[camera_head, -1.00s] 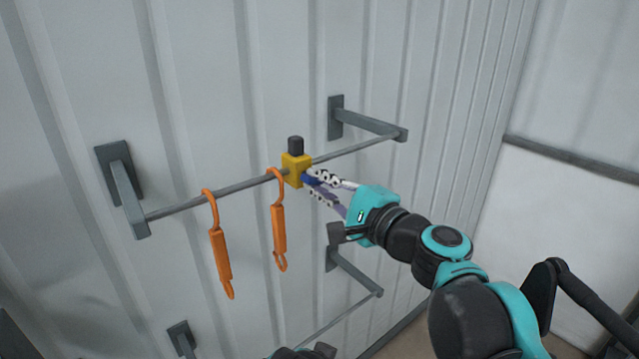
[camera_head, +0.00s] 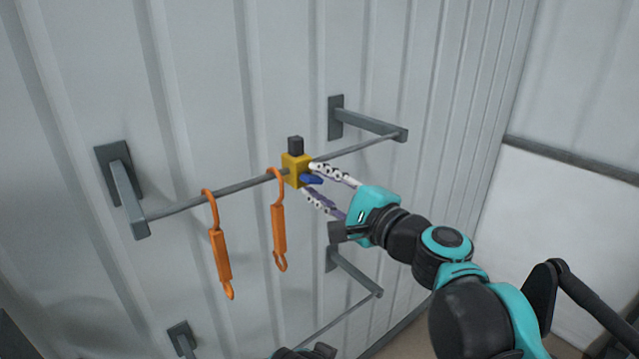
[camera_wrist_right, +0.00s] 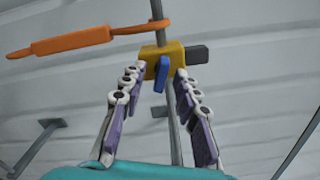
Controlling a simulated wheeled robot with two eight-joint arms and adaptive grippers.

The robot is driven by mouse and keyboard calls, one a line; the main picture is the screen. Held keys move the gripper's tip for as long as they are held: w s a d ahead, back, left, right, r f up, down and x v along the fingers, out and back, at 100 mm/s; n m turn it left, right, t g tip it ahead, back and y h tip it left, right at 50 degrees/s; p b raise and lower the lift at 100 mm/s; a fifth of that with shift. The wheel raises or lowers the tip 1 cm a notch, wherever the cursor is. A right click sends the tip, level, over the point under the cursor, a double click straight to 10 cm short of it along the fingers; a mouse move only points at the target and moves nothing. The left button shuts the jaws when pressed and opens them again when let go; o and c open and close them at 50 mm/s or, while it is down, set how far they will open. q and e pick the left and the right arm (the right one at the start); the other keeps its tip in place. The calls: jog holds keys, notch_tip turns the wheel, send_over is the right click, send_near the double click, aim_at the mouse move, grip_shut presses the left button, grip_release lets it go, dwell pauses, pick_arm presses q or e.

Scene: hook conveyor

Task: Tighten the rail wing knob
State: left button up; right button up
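The blue wing knob (camera_head: 311,180) sticks out of the front of a yellow block (camera_head: 292,166) on the upper rail (camera_head: 357,149). A dark grey piece (camera_head: 295,145) stands on top of the block. My right gripper (camera_head: 311,179) is open, with its fingers apart on either side of the knob. In the right wrist view the knob (camera_wrist_right: 161,74) shows upright between the two spread fingertips (camera_wrist_right: 156,88), with a gap on both sides. My left gripper is not in view; only a dark part shows at the bottom edge of the head view.
Two orange hooks (camera_head: 220,255) (camera_head: 278,228) hang from the rail left of the block, one close beside it. Grey brackets (camera_head: 121,185) (camera_head: 368,123) hold the rail off the corrugated wall. A lower rail (camera_head: 330,318) runs beneath. Free room lies right of the block.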

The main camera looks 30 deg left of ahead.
jog(key=v, duration=1.2)
jog(key=shift+f, duration=0.2)
jog(key=s+d+f+n+h+b, duration=0.15)
jog(key=d+f+h+b, duration=0.45)
jog(key=f, duration=1.2)
jog(key=s+d+f+n+h+b, duration=0.1)
jog(key=d+f+n+h+b, duration=0.15)
jog(key=d+f+b, duration=1.15)
jog(key=s+d+f+n+h+b, duration=0.1)
jog(key=d+f+n+h+b, duration=0.35)
jog(key=f, duration=1.75)
jog(key=s+d+f+h+b, duration=0.2)
jog(key=d+f+b, duration=0.7)
jog(key=f, duration=0.5)
jog(key=shift+s+d+h, duration=0.2)
jog(key=shift+s+h, duration=0.2)
jog(key=shift+h, duration=0.4)
